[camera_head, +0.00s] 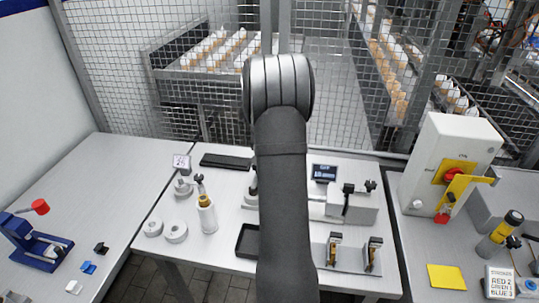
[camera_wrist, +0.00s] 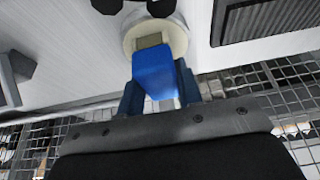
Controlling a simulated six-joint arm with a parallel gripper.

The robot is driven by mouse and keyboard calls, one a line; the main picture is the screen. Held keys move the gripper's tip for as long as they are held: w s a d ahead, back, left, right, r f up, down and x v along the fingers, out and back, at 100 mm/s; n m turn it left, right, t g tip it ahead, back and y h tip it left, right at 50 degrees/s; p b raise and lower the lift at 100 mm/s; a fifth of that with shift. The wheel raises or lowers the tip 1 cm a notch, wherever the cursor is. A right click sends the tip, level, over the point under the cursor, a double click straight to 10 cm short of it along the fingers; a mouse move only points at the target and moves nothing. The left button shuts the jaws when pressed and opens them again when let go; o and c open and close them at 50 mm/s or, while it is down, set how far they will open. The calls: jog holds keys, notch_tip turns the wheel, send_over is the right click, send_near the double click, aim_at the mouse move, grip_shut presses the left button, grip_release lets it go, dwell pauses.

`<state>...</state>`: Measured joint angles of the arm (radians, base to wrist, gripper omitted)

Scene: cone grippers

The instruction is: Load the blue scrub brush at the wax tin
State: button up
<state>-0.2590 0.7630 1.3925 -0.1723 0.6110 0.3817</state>
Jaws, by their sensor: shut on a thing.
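The blue scrub brush (camera_wrist: 154,72) is a blue block with tan bristles (camera_wrist: 149,41) at its end. My gripper (camera_wrist: 160,92) has blue fingers, one on each side of the brush, and is shut on it. A round cream tin, which looks like the wax tin (camera_wrist: 179,37), lies at the bristle end. The bristles overlap the tin's middle in the wrist view; whether they touch the wax I cannot tell. In the head view my dark arm hides my gripper, the brush and the tin.
A dark ribbed mat (camera_wrist: 265,18) lies beside the tin; it also shows in the head view (camera_head: 226,161). A black knobbed part (camera_wrist: 150,6) stands close to the tin. A bottle (camera_head: 207,215) and a black tray (camera_head: 247,240) are left of my arm, a small display (camera_head: 324,172) right.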

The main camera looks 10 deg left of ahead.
jog(key=shift+f, duration=0.55)
dwell(1.1)
jog(key=shift+r, duration=3.55)
